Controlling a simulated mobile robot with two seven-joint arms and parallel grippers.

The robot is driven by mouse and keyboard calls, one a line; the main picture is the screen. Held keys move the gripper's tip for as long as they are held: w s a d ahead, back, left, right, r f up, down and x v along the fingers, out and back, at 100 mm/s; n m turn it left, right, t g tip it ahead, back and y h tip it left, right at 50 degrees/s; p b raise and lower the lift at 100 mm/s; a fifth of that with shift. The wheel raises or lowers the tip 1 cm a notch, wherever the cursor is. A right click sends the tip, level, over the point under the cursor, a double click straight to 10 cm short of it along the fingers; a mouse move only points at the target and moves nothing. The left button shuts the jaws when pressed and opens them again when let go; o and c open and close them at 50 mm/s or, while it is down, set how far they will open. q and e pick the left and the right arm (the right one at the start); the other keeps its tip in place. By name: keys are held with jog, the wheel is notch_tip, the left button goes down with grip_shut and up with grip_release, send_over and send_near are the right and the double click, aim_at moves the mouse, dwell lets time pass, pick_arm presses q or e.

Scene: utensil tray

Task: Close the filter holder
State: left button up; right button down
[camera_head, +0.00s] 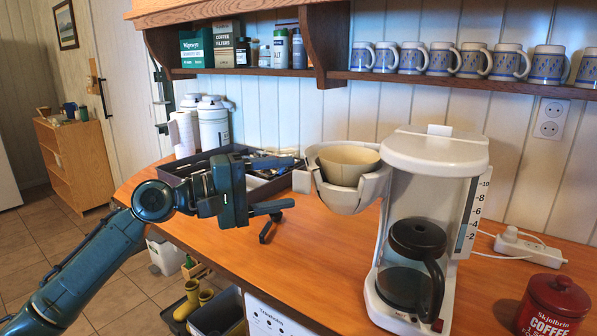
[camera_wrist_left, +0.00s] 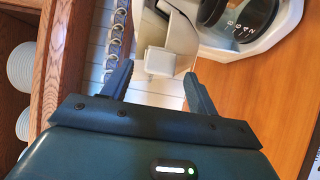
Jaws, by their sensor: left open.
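The white filter holder (camera_head: 347,200) is swung out to the left of the coffee maker (camera_head: 437,152), with a beige filter (camera_head: 348,163) in it. My left gripper (camera_head: 289,184) is open just left of the holder, at the height of its handle (camera_head: 302,180). In the left wrist view, the handle (camera_wrist_left: 158,62) lies just ahead of the gap between the open fingers (camera_wrist_left: 155,83). I cannot tell whether either finger touches it. The glass jug (camera_head: 408,275) with black lid stands in the machine's base. My right gripper is not in view.
A dark utensil tray (camera_head: 205,157) lies behind my left gripper. A shelf with several blue-patterned mugs (camera_head: 442,58) hangs above. A red coffee tin (camera_head: 552,306) and a white power strip (camera_head: 520,247) are at the right. The counter in front of the holder (camera_head: 310,255) is clear.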

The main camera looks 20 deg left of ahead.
aim_at(295, 183)
pick_arm(q)
jog(key=shift+p+x, duration=0.3)
jog(key=shift+x, duration=1.55)
jog(key=shift+c, duration=0.5)
jog(key=shift+f, duration=0.15)
grip_shut()
